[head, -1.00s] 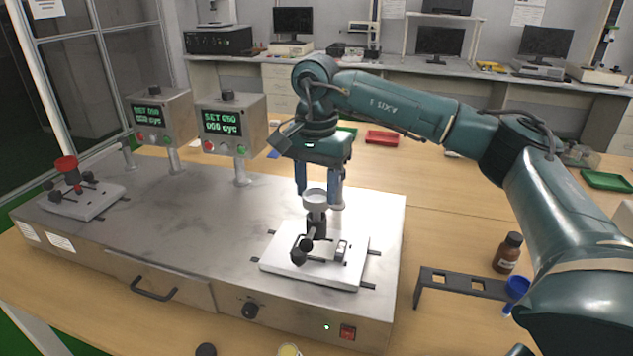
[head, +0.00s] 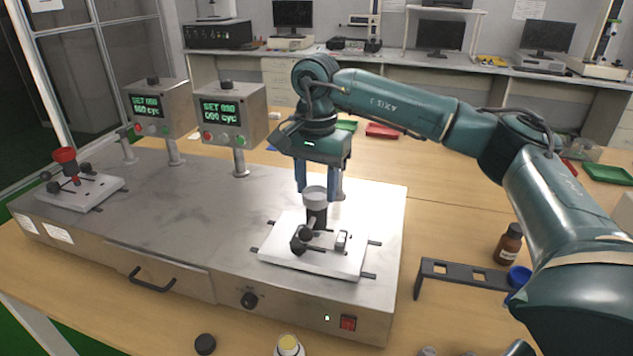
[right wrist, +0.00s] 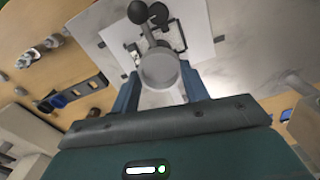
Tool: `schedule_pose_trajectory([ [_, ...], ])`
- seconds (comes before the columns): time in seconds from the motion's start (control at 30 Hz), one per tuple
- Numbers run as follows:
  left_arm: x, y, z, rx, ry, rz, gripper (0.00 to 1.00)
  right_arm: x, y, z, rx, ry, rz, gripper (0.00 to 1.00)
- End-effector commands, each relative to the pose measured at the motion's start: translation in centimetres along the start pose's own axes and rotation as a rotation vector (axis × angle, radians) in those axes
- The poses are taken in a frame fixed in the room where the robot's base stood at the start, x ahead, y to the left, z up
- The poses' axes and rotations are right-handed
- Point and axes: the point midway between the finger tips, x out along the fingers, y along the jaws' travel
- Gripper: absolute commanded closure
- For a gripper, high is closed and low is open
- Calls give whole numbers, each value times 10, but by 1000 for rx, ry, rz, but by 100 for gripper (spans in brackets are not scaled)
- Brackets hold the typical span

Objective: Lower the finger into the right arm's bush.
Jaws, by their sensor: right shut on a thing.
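The finger, with a pale grey cup-shaped top (head: 315,195) and a dark stem below, stands about upright over the white plate (head: 340,262) of the right-hand station. My right gripper (head: 318,190) is shut on the finger, with one blue jaw on each side of the cup; the right wrist view shows the grey cup (right wrist: 159,70) between the jaws. The stem meets the station's right arm (head: 302,238), which carries dark knobs. The bush is hidden behind the stem and arm, so how deep the stem sits cannot be told. My left gripper is not in view.
The left-hand station (head: 68,185) holds a red-topped finger. Two counter boxes (head: 230,117) stand behind on the metal bench. A black rack (head: 462,275) with a blue cup and a brown bottle (head: 508,243) are at the right. The bench top left of the plate is clear.

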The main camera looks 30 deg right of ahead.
Motion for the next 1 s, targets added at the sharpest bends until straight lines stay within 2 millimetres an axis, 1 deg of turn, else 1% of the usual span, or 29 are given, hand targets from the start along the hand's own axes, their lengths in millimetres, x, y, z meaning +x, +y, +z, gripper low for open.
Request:
schedule_pose_trajectory([
  [0.03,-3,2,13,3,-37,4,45,-1,0,0,0,0,-1,91],
  [0.2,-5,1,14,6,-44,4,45,-2,0,0,0,0,-1,91],
  [0.23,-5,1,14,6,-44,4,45,-3,0,0,0,0,-1,53],
  [0.5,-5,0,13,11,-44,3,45,-3,0,0,0,0,0,31],
  [0.67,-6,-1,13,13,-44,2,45,-3,0,0,0,0,0,30],
  [1.0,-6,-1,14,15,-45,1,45,-3,0,0,0,0,1,4],
])
